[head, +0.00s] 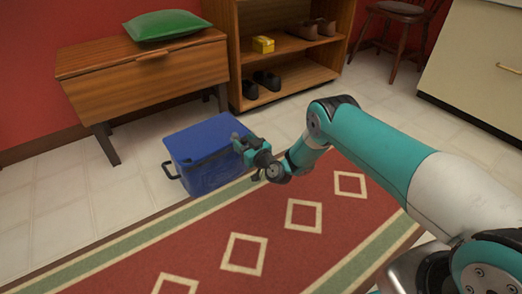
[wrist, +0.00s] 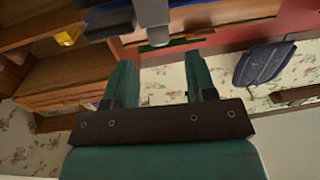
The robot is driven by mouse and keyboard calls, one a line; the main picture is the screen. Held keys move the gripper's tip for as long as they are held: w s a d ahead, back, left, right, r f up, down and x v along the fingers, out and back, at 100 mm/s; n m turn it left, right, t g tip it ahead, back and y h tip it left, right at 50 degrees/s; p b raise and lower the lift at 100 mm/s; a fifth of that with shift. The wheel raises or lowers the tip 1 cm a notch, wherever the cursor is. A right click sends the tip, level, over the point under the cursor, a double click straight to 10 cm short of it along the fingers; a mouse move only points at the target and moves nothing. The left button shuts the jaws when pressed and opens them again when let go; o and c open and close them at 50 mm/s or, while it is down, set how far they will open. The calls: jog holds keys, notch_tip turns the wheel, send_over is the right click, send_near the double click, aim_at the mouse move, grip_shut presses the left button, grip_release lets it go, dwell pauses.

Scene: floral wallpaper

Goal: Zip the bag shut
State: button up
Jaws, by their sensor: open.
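The blue bag (head: 190,148) is box-shaped and sits on the tiled floor at the edge of the rug, in front of the bench. A dark handle shows at its left side. My gripper (head: 242,145) is at the bag's right end in the head view and overlaps it there; I cannot tell whether they touch. In the wrist view my gripper (wrist: 161,75) shows two green fingers spread apart with nothing between them. The bag's zip and slider are too small to make out, and my gripper hides part of the right end.
A wooden bench (head: 140,75) with a green cushion (head: 163,25) stands behind the bag. A shelf (head: 290,45) holds shoes and a yellow box (head: 263,44). The red rug (head: 270,220) is clear in front. A dark blue object (wrist: 263,63) in the wrist view is unclear.

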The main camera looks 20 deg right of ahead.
jog(key=p+v, duration=0.9)
jog(key=v, duration=0.1)
jog(key=shift+s, duration=0.2)
